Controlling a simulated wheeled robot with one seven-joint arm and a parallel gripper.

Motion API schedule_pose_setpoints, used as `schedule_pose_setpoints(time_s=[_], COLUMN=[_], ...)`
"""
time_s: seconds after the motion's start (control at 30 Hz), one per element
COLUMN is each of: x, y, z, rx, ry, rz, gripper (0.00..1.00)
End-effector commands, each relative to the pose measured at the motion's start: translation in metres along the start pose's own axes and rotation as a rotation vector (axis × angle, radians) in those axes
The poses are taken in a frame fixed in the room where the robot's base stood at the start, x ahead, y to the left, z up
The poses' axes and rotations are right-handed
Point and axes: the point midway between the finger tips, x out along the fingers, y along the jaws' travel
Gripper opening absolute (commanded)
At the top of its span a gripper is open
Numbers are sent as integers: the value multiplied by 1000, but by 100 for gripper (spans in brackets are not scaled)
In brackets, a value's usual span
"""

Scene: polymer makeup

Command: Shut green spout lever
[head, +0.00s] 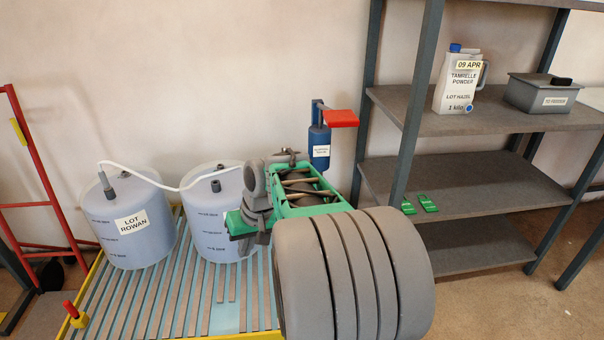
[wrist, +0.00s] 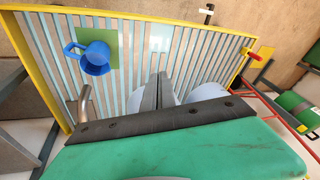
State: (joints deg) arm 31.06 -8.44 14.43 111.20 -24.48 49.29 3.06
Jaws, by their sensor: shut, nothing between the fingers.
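I cannot make out a green spout lever in either view. Two translucent drums stand on the slatted pallet: the left drum (head: 130,222), labelled LOT ROWAN, and the right drum (head: 213,225), partly behind my arm. A white hose links their tops. My gripper (wrist: 158,92) is shut and empty in the wrist view, with pale drum shapes beyond its fingers. In the head view its fingertips are not clear beside the right drum. A bent metal pipe (wrist: 85,103) shows left of the fingers, partly hidden by my gripper body; I cannot tell what it belongs to.
A blue jug (wrist: 92,56) sits over a green square (wrist: 112,40) on the pallet. A grey shelf unit (head: 470,190) stands right, holding a powder jug (head: 458,85) and a grey box (head: 543,93). A red frame (head: 40,175) stands left. A red lever (head: 341,118) is wall-mounted.

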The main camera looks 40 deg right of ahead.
Motion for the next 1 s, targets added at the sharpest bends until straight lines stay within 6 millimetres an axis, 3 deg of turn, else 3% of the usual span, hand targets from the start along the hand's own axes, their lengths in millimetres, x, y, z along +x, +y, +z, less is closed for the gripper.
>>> schedule_pose_setpoints(time_s=[0.03, 0.1, 0.2, 0.33, 0.43, 0.77, 1.0], x=[-51, -82, -116, -136, -138, -132, -94], y=[43, 105, 181, 237, 249, 249, 245], z=[-38, -67, -79, -73, -70, -71, -79], rx=[78, 147, 217, 259, 265, 264, 262], ry=[31, 89, 164, 223, 238, 238, 236], rz=[-24, -59, -96, -118, -122, -121, -123], gripper=[0, 0, 0, 0, 0, 0, 0])
